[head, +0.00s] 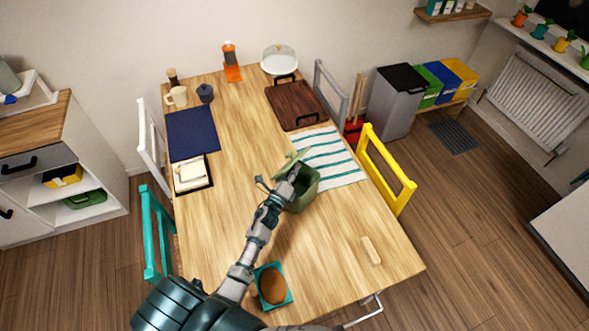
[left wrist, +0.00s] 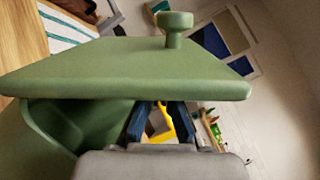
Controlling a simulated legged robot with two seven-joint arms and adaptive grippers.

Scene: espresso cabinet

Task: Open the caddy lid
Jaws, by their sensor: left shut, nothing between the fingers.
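The green caddy (head: 304,193) stands on the wooden table, left of the yellow chair. Its green lid (head: 290,163) is raised and tilted, with a gap between it and the body. The left wrist view shows the lid (left wrist: 125,78) with its round knob (left wrist: 174,28) on top, and the caddy body (left wrist: 45,145) below at the left. My left gripper (head: 291,174) is at the caddy's opening, shut and empty. Its dark fingers (left wrist: 160,112) are beneath the lid's edge; contact is hard to tell. My right gripper is not in view.
A striped cloth (head: 328,158) lies behind the caddy, and a dark wooden board (head: 292,105) lies farther back. A teal box (head: 272,287) is near the front edge. A small wooden piece (head: 371,250) lies front right. The table left of the caddy is mostly clear.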

